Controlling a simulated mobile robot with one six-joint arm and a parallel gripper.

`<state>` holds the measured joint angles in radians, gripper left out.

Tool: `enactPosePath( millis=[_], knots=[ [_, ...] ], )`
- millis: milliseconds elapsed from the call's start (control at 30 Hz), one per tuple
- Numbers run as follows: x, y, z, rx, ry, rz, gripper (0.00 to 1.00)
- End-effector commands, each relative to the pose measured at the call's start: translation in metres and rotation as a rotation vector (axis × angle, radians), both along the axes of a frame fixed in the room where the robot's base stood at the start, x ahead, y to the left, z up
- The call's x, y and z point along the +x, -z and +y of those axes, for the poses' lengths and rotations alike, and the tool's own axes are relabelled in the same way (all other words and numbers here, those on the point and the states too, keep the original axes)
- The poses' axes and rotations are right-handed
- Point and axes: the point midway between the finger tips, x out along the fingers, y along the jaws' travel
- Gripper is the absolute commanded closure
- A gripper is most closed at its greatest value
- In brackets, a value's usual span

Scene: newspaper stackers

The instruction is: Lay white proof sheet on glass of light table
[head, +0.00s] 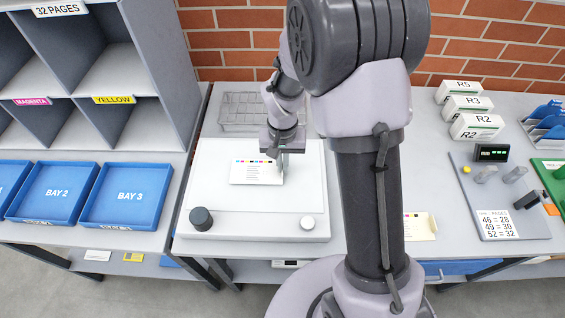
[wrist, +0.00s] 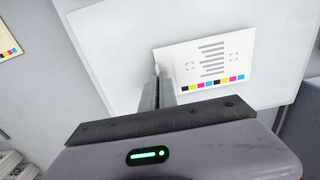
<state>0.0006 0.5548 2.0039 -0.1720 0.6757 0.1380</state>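The white proof sheet (head: 257,174), with a row of colour patches along one edge, is over the pale glass (head: 222,198) of the white light table (head: 250,226). It also shows in the wrist view (wrist: 207,60), where it looks flat and slightly turned. My gripper (head: 282,165) is at the sheet's right edge in the head view. In the wrist view my fingers (wrist: 160,80) look close together at the sheet's edge, apparently pinching it. Whether the sheet touches the glass or is slightly above it I cannot tell.
Blue trays (head: 126,196) are at left. A cream sheet (head: 420,227) lies at right. The front glass is clear.

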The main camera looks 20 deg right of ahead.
Motion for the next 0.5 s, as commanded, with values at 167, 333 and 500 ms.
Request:
enactPosePath(
  millis=[167,333,500],
  knots=[
    [-0.0001,0.0047,0.0000,0.000,0.000,0.000,1.00],
    [-0.0001,0.0082,0.0000,0.000,0.000,0.000,1.00],
    [0.0000,0.0086,0.0000,0.000,0.000,0.000,0.80]
  ],
)
